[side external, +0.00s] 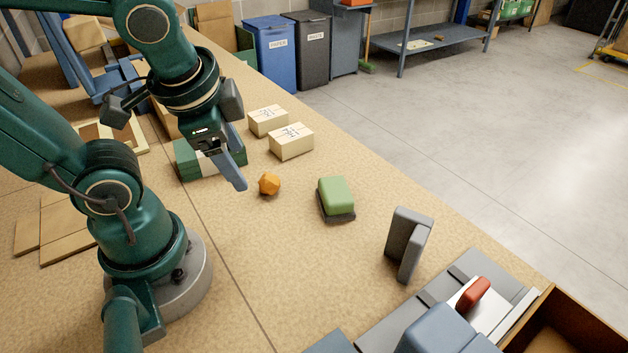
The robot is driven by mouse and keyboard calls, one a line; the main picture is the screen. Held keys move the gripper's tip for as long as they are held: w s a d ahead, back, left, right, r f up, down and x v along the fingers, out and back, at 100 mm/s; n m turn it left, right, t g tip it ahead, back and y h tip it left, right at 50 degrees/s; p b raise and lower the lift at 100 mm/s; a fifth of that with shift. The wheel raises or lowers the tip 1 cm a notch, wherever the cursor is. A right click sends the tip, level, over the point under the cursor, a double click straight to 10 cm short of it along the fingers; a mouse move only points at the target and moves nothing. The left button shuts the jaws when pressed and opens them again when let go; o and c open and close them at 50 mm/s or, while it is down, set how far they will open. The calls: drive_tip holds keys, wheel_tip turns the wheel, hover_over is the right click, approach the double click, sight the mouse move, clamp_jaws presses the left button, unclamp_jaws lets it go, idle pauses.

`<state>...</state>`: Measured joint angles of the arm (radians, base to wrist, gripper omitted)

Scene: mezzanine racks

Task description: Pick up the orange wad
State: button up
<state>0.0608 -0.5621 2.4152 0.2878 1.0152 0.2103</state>
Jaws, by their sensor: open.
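The orange wad (269,184) is a small, faceted lump lying on the tan worktop (290,240), near the middle of the side external view. My gripper (238,180) is open and points down, just to the left of the wad in the picture. One blue-grey finger shows clearly, its tip close to the wad; the other finger is mostly hidden. Nothing is seen between the fingers. I cannot tell from this one view how high the fingertip is above the worktop.
A green block on a dark base (336,198) lies right of the wad. Two cream boxes (290,141) and a green-and-white box (190,160) stand behind. A grey upright piece (409,243) and a red item (473,294) are at front right. Worktop in front of the wad is clear.

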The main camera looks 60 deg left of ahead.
drive_tip(key=a+f+m+g+y, duration=0.3)
drive_tip(key=m, duration=0.3)
drive_tip(key=m+t+y, duration=0.2)
drive_tip(key=m+y, duration=0.4)
drive_tip(key=m, duration=0.6)
hover_over(271, 186)
drive_tip(key=s+d, duration=0.2)
wheel_tip(271, 186, down, 4)
drive_tip(key=shift+f, duration=0.1)
drive_tip(key=f+m, duration=0.1)
drive_tip(key=d+f+m+t, duration=0.1)
drive_tip(key=f+m+t+y, duration=0.1)
drive_tip(key=m, duration=0.1)
drive_tip(key=shift+w+d+f, duration=0.2)
drive_tip(key=shift+w+d, duration=0.2)
drive_tip(key=shift+s+d+f+m+t, duration=0.15)
drive_tip(key=shift+s+f+m+t, duration=0.3)
drive_tip(key=shift+m, duration=0.25)
drive_tip(key=shift+x, duration=2.55)
drive_tip(key=shift+w+d, duration=0.1)
clamp_jaws()
